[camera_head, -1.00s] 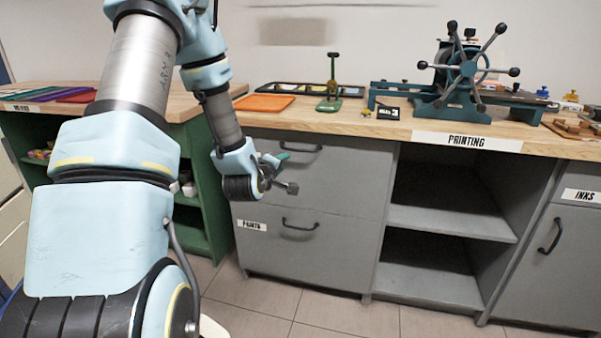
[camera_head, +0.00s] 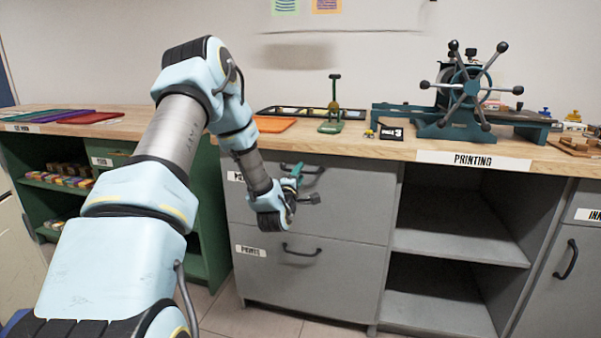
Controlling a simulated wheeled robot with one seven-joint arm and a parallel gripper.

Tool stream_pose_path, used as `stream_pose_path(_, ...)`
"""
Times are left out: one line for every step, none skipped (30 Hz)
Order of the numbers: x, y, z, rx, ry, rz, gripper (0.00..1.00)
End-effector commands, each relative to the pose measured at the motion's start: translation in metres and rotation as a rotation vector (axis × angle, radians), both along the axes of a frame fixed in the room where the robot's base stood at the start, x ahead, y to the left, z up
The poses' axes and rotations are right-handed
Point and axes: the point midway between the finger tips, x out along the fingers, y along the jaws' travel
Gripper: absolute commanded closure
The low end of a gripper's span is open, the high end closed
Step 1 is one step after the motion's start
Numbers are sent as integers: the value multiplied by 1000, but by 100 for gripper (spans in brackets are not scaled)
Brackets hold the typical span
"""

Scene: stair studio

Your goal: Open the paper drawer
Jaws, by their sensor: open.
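Two grey drawers sit one above the other under the counter. The upper drawer (camera_head: 350,190) has a dark bar handle (camera_head: 316,170) and a label (camera_head: 235,177) mostly hidden by my arm, showing only its start. The lower drawer (camera_head: 340,275) has a dark handle (camera_head: 299,250) and a label (camera_head: 251,250) that seems to read PRINTS. Both drawers are shut. My gripper (camera_head: 305,185) is open and empty in front of the upper drawer, with its fingers around the height of that handle and overlapping it in view. I cannot tell whether they touch.
The wooden counter (camera_head: 350,146) carries a green hand press (camera_head: 331,115), an orange tray (camera_head: 272,124) and a large wheeled press (camera_head: 465,95). Open grey shelves (camera_head: 450,245) stand to the right. A green cabinet (camera_head: 205,215) is at the left, behind my arm.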

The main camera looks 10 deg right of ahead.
Motion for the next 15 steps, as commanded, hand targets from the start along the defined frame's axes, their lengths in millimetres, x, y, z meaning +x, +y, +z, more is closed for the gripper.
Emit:
stream_pose_path(5,-3,1,-1,-2,0,57)
stream_pose_path(7,-4,1,0,-1,0,57)
stream_pose_path(9,-5,1,0,-1,0,57)
stream_pose_path(10,-6,1,0,-1,0,57)
stream_pose_path(11,-6,1,1,0,0,57)
stream_pose_path(12,-7,1,1,0,0,57)
stream_pose_path(12,-7,1,1,0,0,57)
stream_pose_path(13,-7,1,1,0,0,57)
stream_pose_path(13,-7,1,0,0,0,57)
stream_pose_path(13,-7,1,0,0,0,57)
stream_pose_path(13,-7,1,0,0,0,57)
stream_pose_path(13,-7,1,0,0,0,57)
stream_pose_path(13,-7,1,1,0,0,57)
stream_pose_path(13,-7,1,0,0,0,57)
stream_pose_path(13,-7,1,0,0,0,62)
